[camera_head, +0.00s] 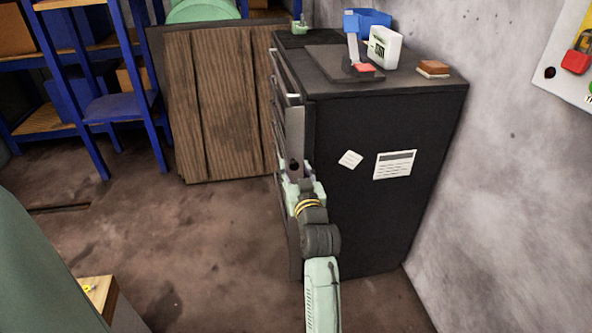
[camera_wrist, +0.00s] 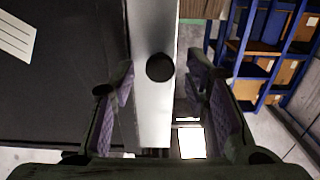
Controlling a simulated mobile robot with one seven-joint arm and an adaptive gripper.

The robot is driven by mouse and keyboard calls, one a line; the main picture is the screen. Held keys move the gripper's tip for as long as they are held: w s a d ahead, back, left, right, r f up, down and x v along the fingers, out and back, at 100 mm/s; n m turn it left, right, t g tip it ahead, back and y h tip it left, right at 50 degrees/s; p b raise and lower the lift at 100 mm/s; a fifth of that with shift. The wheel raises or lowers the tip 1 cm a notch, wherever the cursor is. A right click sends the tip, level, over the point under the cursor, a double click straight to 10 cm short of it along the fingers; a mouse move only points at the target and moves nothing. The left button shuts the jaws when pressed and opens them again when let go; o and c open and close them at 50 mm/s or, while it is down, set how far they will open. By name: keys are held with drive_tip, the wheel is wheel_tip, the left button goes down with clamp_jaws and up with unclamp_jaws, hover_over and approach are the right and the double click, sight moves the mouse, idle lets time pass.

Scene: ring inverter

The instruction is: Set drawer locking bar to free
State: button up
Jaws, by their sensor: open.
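The drawer locking bar (camera_head: 295,142) is an upright grey metal strip at the front edge of the black drawer cabinet (camera_head: 350,225). In the wrist view the bar (camera_wrist: 152,30) runs top to bottom as a pale strip, with a round black spot (camera_wrist: 160,67) on it; I cannot tell if it is a knob or a hole. My gripper (camera_head: 296,178) is at the lower part of the bar. In the wrist view my gripper (camera_wrist: 160,82) is open, with one finger on each side of the bar. Contact is not clear. My gripper hides the bar's lower part in the head view.
A drawer handle (camera_head: 291,99) sticks out at the cabinet's upper front. A brown wooden crate (camera_head: 222,110) stands behind the cabinet's front side, near blue shelving (camera_head: 85,130). A grey wall (camera_head: 500,200) is close on the right. The floor (camera_head: 190,240) left of the cabinet is clear.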

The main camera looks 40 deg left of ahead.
drive_tip(key=shift+c, duration=0.3)
clamp_jaws()
drive_tip(key=shift+f+b, duration=0.15)
drive_tip(key=shift+b, duration=0.2)
drive_tip(key=shift+w+d+n+g+y+b, duration=0.65)
drive_tip(key=shift+n+g+b, duration=1.1)
drive_tip(key=shift+g+b, duration=0.8)
drive_tip(key=shift+w+d+n+g+y+b, duration=0.6)
drive_tip(key=shift+n+g+b, duration=1.2)
drive_tip(key=shift+g+b, duration=0.75)
drive_tip(key=shift+w+d+n+g+y+b, duration=0.65)
drive_tip(key=shift+n+g+b, duration=1.1)
drive_tip(key=shift+g+b, duration=0.8)
drive_tip(key=shift+w+a+r+g, duration=0.1)
drive_tip(key=shift+r+g, duration=0.1)
drive_tip(key=shift+g, duration=0.15)
